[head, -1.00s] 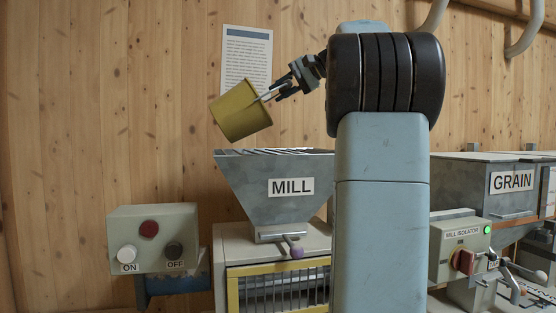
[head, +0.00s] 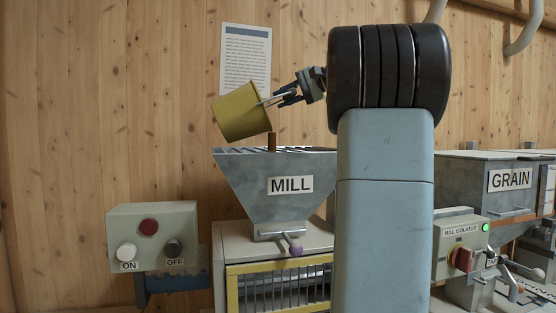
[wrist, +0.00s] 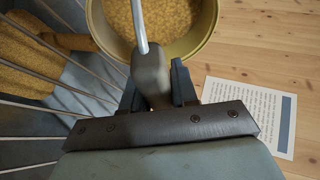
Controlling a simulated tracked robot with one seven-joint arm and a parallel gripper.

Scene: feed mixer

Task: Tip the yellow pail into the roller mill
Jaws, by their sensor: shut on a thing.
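The yellow pail (head: 240,112) hangs tilted above the mill hopper (head: 243,180), which is marked MILL. My gripper (head: 284,98) is shut on the pail's handle and comes in from the right. A short brown stream (head: 272,141) runs from the pail's lower right edge down to the hopper top. The wrist view shows grain (wrist: 30,60) lying under the hopper's bars (wrist: 85,70). The hopper's inside is hidden in the head view.
A control box with ON and OFF buttons (head: 152,236) stands left of the mill. The grain bin (head: 470,182) and mill isolator box (head: 460,240) stand at right. A printed sheet (head: 245,55) hangs on the wooden wall.

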